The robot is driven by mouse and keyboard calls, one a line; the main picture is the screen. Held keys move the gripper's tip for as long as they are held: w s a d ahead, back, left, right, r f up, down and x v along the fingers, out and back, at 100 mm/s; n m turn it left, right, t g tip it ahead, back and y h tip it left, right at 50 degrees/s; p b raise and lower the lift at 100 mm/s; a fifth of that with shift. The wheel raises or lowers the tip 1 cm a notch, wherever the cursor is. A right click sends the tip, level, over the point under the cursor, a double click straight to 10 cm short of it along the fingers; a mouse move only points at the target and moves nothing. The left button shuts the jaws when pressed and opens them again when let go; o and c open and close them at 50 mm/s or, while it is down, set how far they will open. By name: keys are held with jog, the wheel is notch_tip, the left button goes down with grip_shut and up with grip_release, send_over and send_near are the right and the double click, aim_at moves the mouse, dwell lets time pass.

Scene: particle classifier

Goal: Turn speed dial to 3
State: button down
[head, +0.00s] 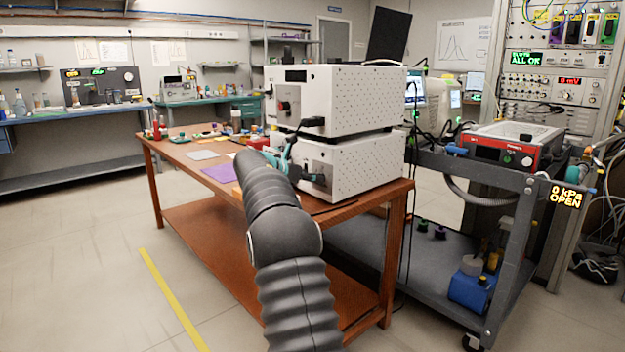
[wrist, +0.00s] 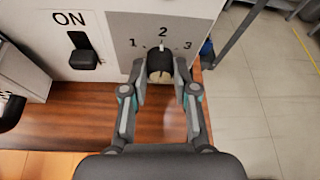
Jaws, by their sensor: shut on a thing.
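The speed dial (wrist: 160,62) is a black knob on a grey panel, with the numbers 1, 2 and 3 around it, in the wrist view. Its white pointer mark is at the top, by the 2. My gripper (wrist: 160,80) is shut on the dial, one finger on each side of it. In the head view my arm reaches to the front of the white stacked instrument (head: 335,165) on the wooden table, and my gripper (head: 283,152) is partly hidden there by the arm.
A black switch (wrist: 84,60) marked ON sits left of the dial panel. The wooden table (head: 210,225) carries a purple mat (head: 218,173) and small items. A grey cart (head: 450,163) with a red device (head: 513,145) stands at the right. Floor at the left is clear.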

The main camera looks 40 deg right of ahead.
jog(key=m+t+b, duration=0.1)
jog(key=b, duration=0.1)
jog(key=m+t+b, duration=0.1)
jog(key=m+b, duration=0.1)
jog(key=shift+s+f+m, duration=0.2)
jog(key=shift+m, duration=0.1)
jog(key=m+t+b, duration=0.2)
jog(key=b, duration=0.1)
jog(key=shift+s+r+m+b, duration=0.15)
jog(key=shift+m+b, duration=0.15)
jog(key=shift+b, duration=0.15)
dwell(0.4)
jog(key=c, duration=0.9)
grip_release()
